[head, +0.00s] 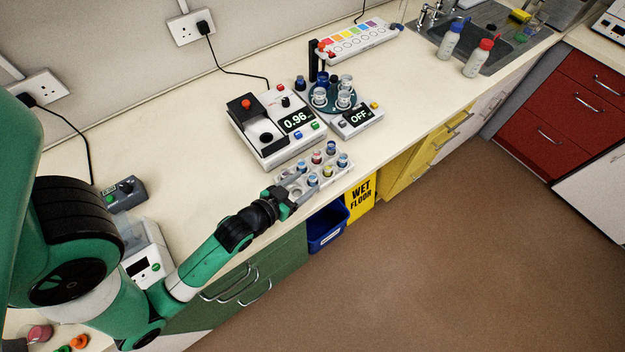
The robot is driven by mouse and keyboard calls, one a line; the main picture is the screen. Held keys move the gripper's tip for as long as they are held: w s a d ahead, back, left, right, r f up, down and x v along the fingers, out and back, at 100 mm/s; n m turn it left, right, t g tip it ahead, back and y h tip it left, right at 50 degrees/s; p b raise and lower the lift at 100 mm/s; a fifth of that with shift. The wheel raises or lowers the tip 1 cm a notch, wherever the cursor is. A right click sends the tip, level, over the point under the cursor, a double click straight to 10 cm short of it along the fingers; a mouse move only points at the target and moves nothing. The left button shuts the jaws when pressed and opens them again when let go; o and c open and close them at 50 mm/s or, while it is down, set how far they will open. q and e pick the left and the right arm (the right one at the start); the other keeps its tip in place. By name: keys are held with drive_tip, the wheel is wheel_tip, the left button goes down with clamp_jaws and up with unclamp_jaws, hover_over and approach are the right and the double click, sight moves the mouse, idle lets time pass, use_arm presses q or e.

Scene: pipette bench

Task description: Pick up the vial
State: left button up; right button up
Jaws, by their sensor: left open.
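Several small capped vials stand in a pale rack (346,170) near the bench's front edge. A blue-capped vial (331,147), a red-capped vial (316,157) and another vial (302,166) form the back row. A blue-capped vial (342,160), a yellow-capped vial (327,171) and a blue-capped vial (312,180) form the front row. My left gripper (292,186) is open at the rack's left end, close to the nearest vials. Whether it touches any is too small to tell. My right gripper is out of view.
A white instrument reading 0.96 (296,121) stands behind the rack. A round holder with clear vessels (333,103) and a box reading OFF (359,117) are behind right. A blue bin (327,229) is below the edge.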

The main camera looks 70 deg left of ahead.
sight(310, 178)
use_arm(q)
drive_tip(key=b+x, duration=0.1)
drive_tip(key=x, duration=0.4)
drive_tip(key=shift+s+a+r, duration=0.1)
clamp_jaws()
